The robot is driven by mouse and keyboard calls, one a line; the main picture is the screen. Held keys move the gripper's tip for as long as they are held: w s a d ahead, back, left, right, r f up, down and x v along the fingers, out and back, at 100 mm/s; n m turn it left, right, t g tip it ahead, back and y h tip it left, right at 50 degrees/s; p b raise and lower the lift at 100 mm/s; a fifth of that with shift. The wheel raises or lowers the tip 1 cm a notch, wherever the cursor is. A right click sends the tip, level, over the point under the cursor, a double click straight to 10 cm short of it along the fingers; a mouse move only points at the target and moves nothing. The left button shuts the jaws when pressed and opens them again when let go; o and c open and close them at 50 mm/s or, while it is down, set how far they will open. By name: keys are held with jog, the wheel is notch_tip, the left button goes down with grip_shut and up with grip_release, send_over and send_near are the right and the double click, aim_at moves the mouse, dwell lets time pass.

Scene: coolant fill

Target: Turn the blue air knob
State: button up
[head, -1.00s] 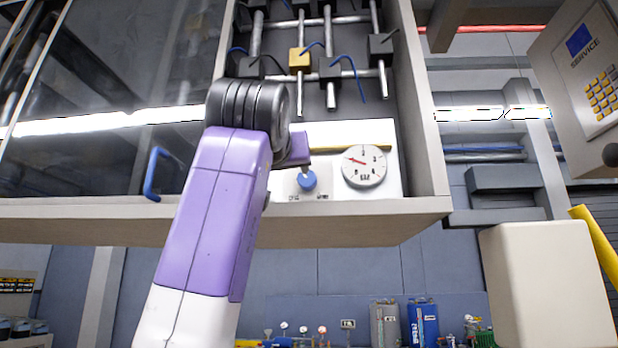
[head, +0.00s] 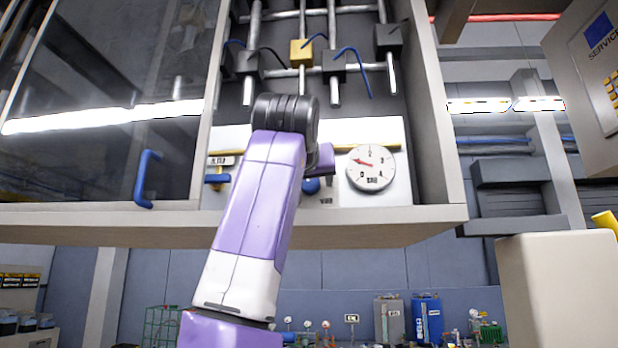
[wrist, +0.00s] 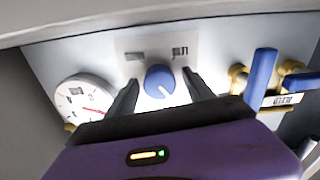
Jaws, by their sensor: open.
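The blue air knob (wrist: 158,80) is round, with a pale pointer line, on the white panel. In the wrist view it shows between the two dark fingers of my gripper (wrist: 160,77), which are open, one on each side. I see a gap at each side of the knob, and I cannot tell how deep the fingertips reach. In the head view the knob (head: 311,187) is partly covered by the purple end of my arm, and the fingers cannot be made out there.
A white dial gauge (head: 371,168) sits right of the knob in the head view. A blue valve handle (head: 217,179) is on the panel's left; the wrist view shows an upright blue lever (wrist: 262,75) close by. The cabinet's front ledge (head: 340,228) runs below. Pipes hang above.

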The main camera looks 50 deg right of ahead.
grip_shut()
jog(key=shift+m, duration=0.3)
jog(key=m, duration=0.9)
jog(key=shift+m, duration=0.4)
jog(key=m, duration=0.5)
jog(key=shift+f, duration=0.1)
jog(key=shift+s+d+f+m, duration=0.1)
jog(key=shift+m, duration=2.4)
